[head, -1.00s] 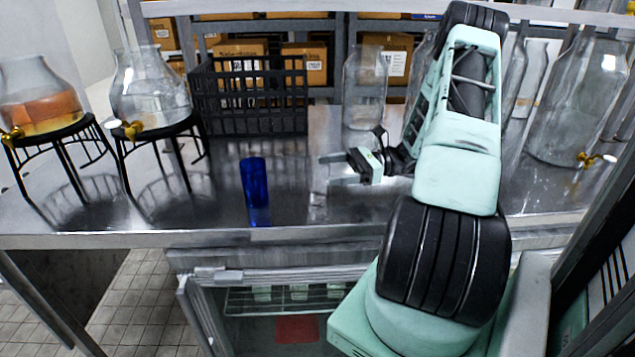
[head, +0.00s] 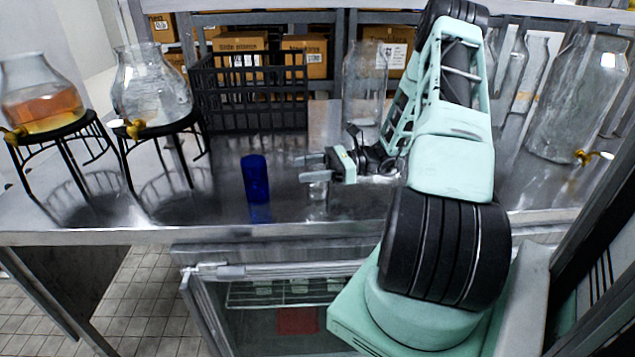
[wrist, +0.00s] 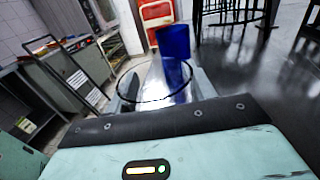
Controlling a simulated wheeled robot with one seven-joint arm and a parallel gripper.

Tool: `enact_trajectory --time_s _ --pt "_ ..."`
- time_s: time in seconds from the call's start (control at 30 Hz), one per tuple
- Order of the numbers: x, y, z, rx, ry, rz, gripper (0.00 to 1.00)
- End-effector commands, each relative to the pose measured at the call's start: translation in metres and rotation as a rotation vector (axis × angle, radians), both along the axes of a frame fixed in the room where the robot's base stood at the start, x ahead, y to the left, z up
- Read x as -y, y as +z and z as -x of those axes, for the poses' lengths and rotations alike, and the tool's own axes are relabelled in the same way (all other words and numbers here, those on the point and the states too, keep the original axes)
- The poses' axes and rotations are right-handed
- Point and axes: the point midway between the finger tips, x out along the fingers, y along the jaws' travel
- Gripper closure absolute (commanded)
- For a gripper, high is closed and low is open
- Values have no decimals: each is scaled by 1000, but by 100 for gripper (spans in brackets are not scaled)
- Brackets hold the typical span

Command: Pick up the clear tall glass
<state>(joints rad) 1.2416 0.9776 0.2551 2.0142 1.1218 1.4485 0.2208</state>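The clear tall glass (head: 317,190) stands upright on the steel counter, hard to see against the metal. My gripper (head: 314,168) is low over the counter, pointing left, with its fingers at the glass. In the wrist view the round rim of the clear glass (wrist: 146,100) shows between the two fingertips of my gripper (wrist: 165,88). The fingers are spread, one on each side of the glass. I cannot see clear contact. The fingers partly hide the glass in the head view.
A blue glass (head: 256,179) stands left of the clear one, beyond my fingertips. A black crate (head: 250,95) and a large clear jar (head: 364,85) stand behind. Two dispensers on black stands (head: 165,130) are at the left. The counter's front edge (head: 150,238) is near.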

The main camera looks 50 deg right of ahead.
Motion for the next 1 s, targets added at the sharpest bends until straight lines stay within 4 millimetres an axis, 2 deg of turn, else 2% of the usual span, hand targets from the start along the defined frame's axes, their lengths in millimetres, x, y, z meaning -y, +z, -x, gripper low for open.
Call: enact_trajectory --time_s 0.07,0.47,0.57,0.8,1.0 --pt "0 0 0 0 0 0 74" --pt "1 8 0 2 0 2 74" --pt "1 18 0 3 0 3 74" --pt "1 63 0 3 -1 5 74" --pt "0 92 0 2 0 3 74"
